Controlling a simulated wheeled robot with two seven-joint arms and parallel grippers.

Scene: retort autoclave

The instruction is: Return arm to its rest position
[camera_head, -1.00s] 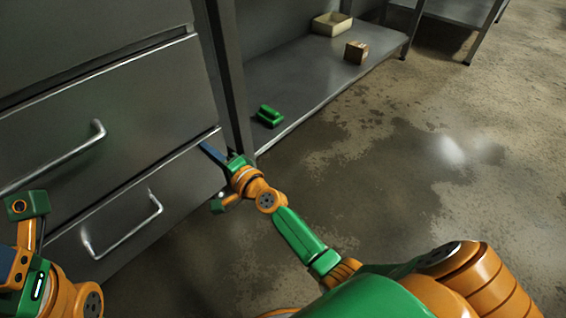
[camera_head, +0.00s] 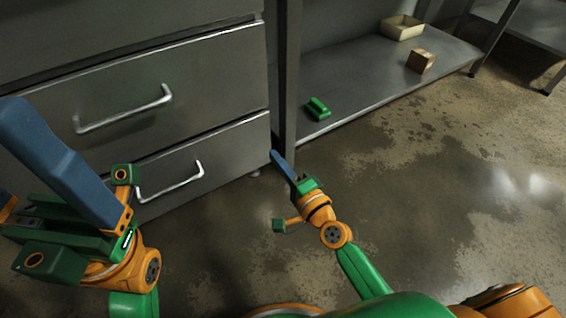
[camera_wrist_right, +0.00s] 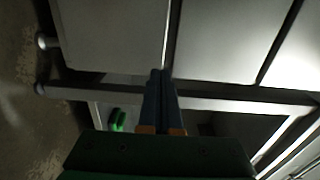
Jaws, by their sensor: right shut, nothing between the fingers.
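My right gripper (camera_head: 274,154) is low, near the foot of the post beside the lower drawer. Its blue fingers are shut together with nothing between them. In the right wrist view its fingers (camera_wrist_right: 161,74) point at grey metal furniture, side by side and touching. My left gripper (camera_head: 18,112) is at the left edge in the head view, in front of the drawers. One large blue finger shows, and I cannot see whether a second finger is apart from it.
The upper drawer (camera_head: 200,92) and lower drawer (camera_head: 225,150) are closed. A low shelf (camera_head: 365,82) holds a green object (camera_head: 318,108), a brown box (camera_head: 420,61) and a cream tray (camera_head: 402,32). The concrete floor (camera_head: 440,190) at right is clear.

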